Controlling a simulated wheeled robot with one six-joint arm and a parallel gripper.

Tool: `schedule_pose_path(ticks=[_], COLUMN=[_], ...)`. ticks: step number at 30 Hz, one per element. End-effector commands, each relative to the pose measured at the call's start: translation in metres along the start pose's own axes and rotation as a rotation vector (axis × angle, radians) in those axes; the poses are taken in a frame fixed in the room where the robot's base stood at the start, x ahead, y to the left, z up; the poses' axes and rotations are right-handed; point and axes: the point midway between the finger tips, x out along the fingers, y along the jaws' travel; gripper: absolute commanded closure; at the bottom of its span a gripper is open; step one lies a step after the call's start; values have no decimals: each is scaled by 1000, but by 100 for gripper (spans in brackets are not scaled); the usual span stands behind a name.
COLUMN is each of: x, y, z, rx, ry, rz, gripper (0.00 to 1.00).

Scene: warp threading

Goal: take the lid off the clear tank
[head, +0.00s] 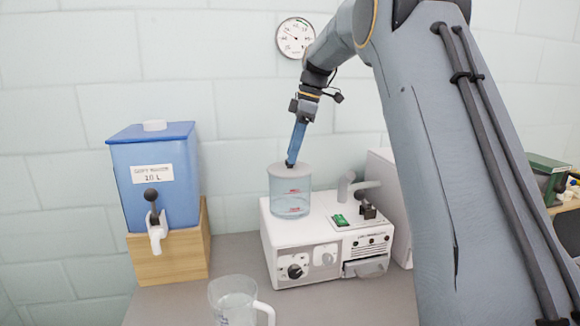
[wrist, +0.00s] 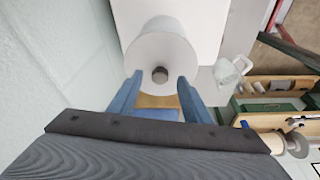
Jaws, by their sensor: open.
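The clear tank (head: 290,198) stands upright on the left part of a white machine. It holds bluish liquid and has red marks. My gripper (head: 291,163) points down at the lid from above. In the head view the fingertips hide the knob. I cannot tell whether the fingertips touch the lid.
The white machine (head: 305,268) has knobs in front and a grey tap-like fitting (head: 345,187) right of the tank. A blue dispenser (head: 153,180) on a wooden stand (head: 170,262) is at left. A clear jug (head: 235,300) stands in front. A gauge (head: 295,37) hangs behind.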

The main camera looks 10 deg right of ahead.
Motion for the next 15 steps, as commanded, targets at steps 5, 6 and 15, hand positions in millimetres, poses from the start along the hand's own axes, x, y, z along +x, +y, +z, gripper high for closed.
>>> schedule_pose_path(ticks=[5,6,15], x=[14,15,16], y=[0,0,0], z=[-1,-1,-2], rx=[-2,-2,-3], ry=[0,0,0], rz=[0,0,-1], gripper=[56,56,76])
